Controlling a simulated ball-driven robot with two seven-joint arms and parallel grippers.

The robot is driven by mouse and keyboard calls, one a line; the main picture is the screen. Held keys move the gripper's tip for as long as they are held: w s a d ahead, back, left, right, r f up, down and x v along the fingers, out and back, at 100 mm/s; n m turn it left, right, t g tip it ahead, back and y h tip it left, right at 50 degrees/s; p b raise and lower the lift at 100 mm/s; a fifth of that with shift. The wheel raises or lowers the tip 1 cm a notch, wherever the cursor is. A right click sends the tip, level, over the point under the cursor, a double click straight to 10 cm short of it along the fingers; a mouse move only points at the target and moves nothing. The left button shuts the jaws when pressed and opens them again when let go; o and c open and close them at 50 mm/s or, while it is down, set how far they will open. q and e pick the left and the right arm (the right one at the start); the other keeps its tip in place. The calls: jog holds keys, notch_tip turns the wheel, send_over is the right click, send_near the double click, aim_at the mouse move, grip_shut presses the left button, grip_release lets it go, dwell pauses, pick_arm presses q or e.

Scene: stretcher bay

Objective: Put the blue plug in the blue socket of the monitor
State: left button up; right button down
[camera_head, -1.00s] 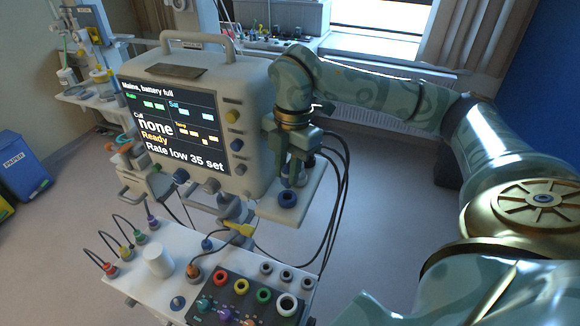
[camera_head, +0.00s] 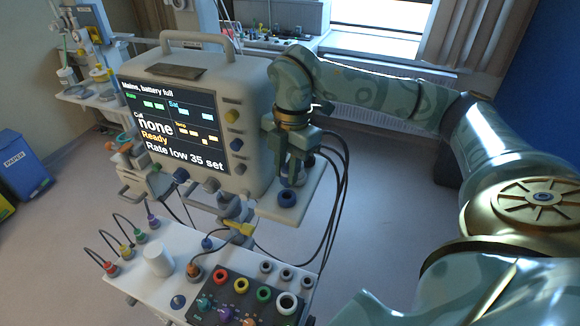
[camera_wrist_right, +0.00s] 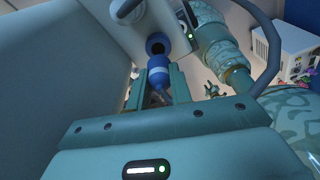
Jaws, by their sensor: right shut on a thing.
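The monitor (camera_head: 200,75) stands at the centre left with its screen lit. Its side shelf (camera_head: 318,182) carries a blue ring-shaped socket (camera_head: 287,198). In the right wrist view the blue socket (camera_wrist_right: 157,45) shows its dark hole. My right gripper (camera_head: 296,178) is at the shelf, just behind the socket. It is shut on the blue plug (camera_wrist_right: 158,77), which points towards the socket; the plug's front end is close to the ring's edge, and I cannot tell if they touch. The fingers mostly hide the plug in the head view. My left gripper is not in view.
Dark cables (camera_head: 338,190) hang beside the shelf. A white trolley top (camera_head: 140,262) in front holds several coloured plugs and a black panel (camera_head: 245,300) with coloured rings. Bare floor (camera_head: 385,215) lies to the right of the cables.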

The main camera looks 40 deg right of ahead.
jog(key=shift+a+f, duration=0.1)
jog(key=shift+w+r+p, duration=0.15)
jog(key=shift+r+p, duration=0.55)
jog(key=shift+r, duration=0.25)
dwell(0.9)
dwell(0.5)
jog(key=shift+r+p, duration=0.1)
jog(key=shift+p, duration=0.2)
jog(key=shift+w+r+p, duration=0.1)
jog(key=shift+r+p, duration=0.55)
jog(key=shift+r, duration=0.1)
